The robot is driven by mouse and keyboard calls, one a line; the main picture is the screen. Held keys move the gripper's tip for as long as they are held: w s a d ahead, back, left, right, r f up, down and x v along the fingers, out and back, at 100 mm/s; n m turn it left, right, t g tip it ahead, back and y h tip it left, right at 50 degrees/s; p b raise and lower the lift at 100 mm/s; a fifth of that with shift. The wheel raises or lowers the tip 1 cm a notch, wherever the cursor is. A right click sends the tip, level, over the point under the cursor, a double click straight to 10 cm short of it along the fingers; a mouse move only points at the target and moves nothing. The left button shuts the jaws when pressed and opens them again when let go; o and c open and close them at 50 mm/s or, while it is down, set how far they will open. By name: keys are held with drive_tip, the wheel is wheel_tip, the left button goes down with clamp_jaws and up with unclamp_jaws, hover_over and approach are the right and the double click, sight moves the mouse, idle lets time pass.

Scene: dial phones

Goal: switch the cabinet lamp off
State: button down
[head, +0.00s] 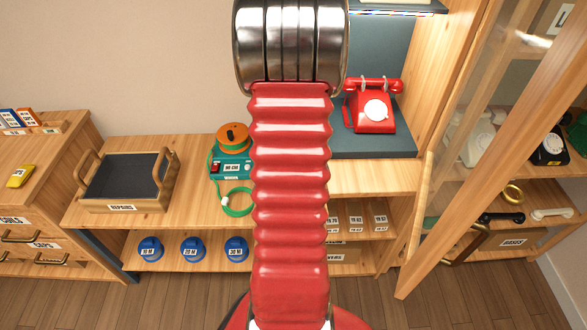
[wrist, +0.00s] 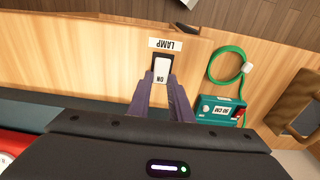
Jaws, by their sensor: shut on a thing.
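The lamp switch (wrist: 161,70) is a white rocker on a dark plate in the wooden panel. It reads ON, and a LAMP label (wrist: 164,45) is beside it; both show upside down in the wrist view. My gripper (wrist: 161,80) has its two purple fingertips at the two sides of the rocker, shut on it. In the head view my red arm covers the switch and the gripper. At the top of the cabinet there is a pale bright strip (head: 397,2), perhaps the lamp; I cannot tell for sure.
A red dial phone (head: 372,108) stands in the cabinet, right of my arm. A green tester (head: 230,168) with a looped cord is left of it. The glass door (head: 460,130) stands open at right. A repairs tray (head: 124,206) is at left.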

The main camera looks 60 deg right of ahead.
drive_tip(key=shift+s+a+r+t+h, duration=0.1)
drive_tip(key=shift+a+t+h, duration=0.15)
drive_tip(key=shift+h, duration=0.25)
drive_tip(key=shift+s+a+t+h, duration=0.1)
drive_tip(key=shift+t+h, duration=0.15)
drive_tip(key=shift+h, duration=0.25)
drive_tip(key=c, duration=1.6)
unclamp_jaws()
drive_tip(key=shift+r, duration=0.15)
drive_tip(key=shift+v, duration=6.7)
drive_tip(key=shift+a, duration=0.25)
